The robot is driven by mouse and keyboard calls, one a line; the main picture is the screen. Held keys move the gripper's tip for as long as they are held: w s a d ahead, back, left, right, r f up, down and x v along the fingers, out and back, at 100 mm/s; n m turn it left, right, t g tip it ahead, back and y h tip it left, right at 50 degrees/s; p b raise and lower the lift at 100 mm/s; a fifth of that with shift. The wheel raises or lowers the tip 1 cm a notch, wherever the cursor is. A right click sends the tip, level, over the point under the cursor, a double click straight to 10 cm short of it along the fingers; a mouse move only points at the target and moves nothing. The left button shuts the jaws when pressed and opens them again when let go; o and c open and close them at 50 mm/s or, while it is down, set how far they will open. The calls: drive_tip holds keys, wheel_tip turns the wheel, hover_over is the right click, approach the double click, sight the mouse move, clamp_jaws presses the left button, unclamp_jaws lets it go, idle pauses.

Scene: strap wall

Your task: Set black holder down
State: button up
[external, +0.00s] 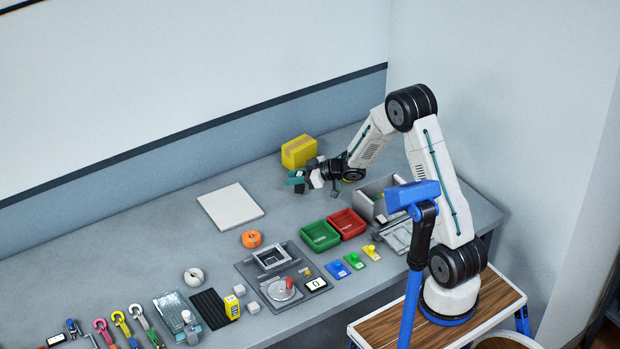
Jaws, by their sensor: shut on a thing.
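My gripper (308,178) is at the end of the arm, above the back right part of the grey table (150,235), just in front of a yellow box. It is shut on a small dark thing, which I take to be the black holder (299,188). Teal and white parts show around the fingertips. The held thing is small and partly hidden by the gripper, so its shape and its exact height above the table cannot be told.
A yellow box (299,151) stands behind the gripper. A white square plate (231,207) lies to the left. Green (320,236) and red (347,223) trays and a grey bin (371,206) stand in front and right. Bare table lies between the plate and the trays.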

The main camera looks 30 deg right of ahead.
drive_tip(key=shift+f, duration=1.15)
drive_tip(key=shift+f, duration=0.15)
drive_tip(key=o, duration=1)
drive_tip(key=shift+o, duration=0.2)
